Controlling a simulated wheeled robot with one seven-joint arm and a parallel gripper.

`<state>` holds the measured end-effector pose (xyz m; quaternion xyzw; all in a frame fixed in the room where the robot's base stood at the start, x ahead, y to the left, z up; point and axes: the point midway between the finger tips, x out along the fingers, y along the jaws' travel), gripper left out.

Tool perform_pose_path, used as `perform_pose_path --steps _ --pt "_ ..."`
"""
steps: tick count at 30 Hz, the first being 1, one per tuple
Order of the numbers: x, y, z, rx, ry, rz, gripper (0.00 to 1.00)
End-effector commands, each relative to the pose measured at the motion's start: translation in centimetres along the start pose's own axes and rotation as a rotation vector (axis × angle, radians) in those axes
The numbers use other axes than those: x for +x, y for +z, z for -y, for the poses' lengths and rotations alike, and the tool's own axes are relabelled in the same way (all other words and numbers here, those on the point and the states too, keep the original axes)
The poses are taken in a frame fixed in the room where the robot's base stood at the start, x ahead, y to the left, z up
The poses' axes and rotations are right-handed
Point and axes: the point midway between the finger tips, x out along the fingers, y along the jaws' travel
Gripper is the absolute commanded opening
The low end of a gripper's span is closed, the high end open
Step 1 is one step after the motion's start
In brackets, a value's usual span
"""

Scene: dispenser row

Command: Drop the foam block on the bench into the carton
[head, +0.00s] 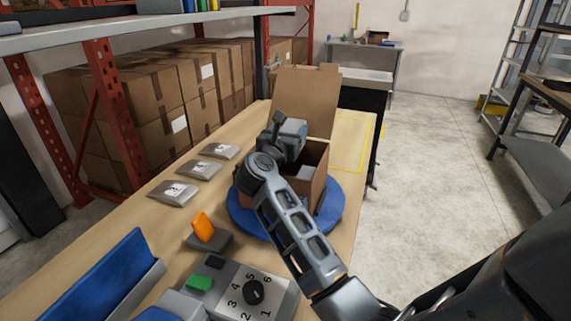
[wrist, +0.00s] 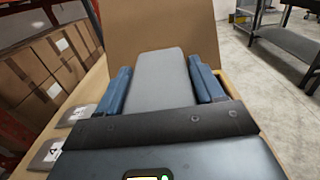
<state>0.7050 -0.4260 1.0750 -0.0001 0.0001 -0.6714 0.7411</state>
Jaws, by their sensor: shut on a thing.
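My gripper (wrist: 163,88) is shut on a long grey foam block (wrist: 160,78), with a blue finger on each side of it. In the head view my gripper (head: 284,132) is over the open carton (head: 312,160), in front of its raised flap. The brown flap (wrist: 150,28) fills the space behind the block in the wrist view. The carton stands on a round blue turntable (head: 330,212). A small grey patch shows inside the carton; I cannot tell if it is the block. My arm hides the carton's near side.
Several grey numbered plates (head: 174,192) lie left of the turntable. A dial panel (head: 240,290), an orange lever (head: 203,227) and a blue tray (head: 105,275) are at the near end of the bench (head: 150,222).

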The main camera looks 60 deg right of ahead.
Motion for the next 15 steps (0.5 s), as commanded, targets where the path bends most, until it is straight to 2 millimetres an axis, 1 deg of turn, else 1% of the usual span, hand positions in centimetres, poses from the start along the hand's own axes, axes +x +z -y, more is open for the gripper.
perform_pose_path --steps 1,6,15 --pt "0.0 -1.2 0.0 -0.001 -0.001 0.000 0.39" --pt "0.0 -2.5 0.0 -0.001 0.000 0.000 0.39" --pt "0.0 -2.5 0.0 0.000 0.000 0.000 0.39"
